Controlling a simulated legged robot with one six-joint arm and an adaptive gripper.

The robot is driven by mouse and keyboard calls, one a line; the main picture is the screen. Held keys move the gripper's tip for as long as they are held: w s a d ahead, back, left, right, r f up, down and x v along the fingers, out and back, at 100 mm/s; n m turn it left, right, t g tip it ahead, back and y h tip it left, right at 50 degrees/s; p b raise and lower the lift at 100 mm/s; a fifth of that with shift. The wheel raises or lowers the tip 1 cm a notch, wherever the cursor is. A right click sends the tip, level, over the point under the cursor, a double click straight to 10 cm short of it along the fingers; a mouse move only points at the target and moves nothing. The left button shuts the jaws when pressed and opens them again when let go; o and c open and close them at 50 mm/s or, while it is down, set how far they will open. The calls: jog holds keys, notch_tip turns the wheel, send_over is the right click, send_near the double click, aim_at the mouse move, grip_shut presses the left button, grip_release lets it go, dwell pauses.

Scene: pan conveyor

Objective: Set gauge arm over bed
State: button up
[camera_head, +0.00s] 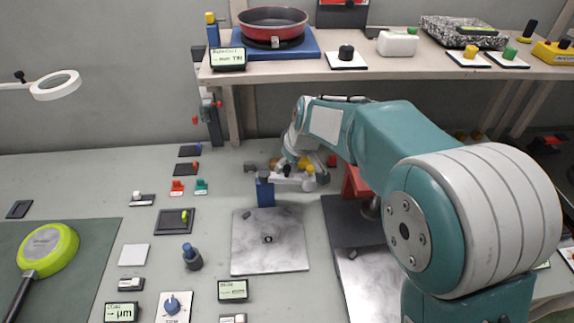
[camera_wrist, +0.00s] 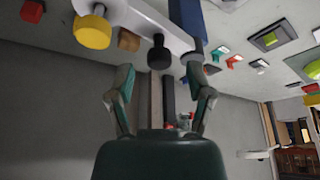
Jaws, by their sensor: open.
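The gauge arm is a pale bar (camera_head: 293,180) on a blue post (camera_head: 264,193) at the back edge of the bed, a grey metal plate (camera_head: 268,255) with a small dark hole. The bar points right from the post, beside the bed rather than across its middle. In the wrist view the bar (camera_wrist: 128,18) carries a black knob (camera_wrist: 159,53) and a yellow knob (camera_wrist: 92,31). My gripper (camera_wrist: 161,68) is open, its fingertips on either side of the black knob; contact cannot be told. In the head view my gripper (camera_head: 290,164) is partly hidden behind my arm.
A shelf (camera_head: 300,72) at the back holds a red pan (camera_head: 273,23) on a blue block. A dark plate (camera_head: 345,225) lies right of the bed, under my arm. Small switches, a dark blue knob (camera_head: 192,257) and a green pan (camera_head: 47,250) are at left.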

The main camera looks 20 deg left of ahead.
jog(key=shift+w+a+f, duration=0.15)
jog(key=shift+a+f, duration=0.05)
jog(key=shift+f, duration=0.5)
grip_shut()
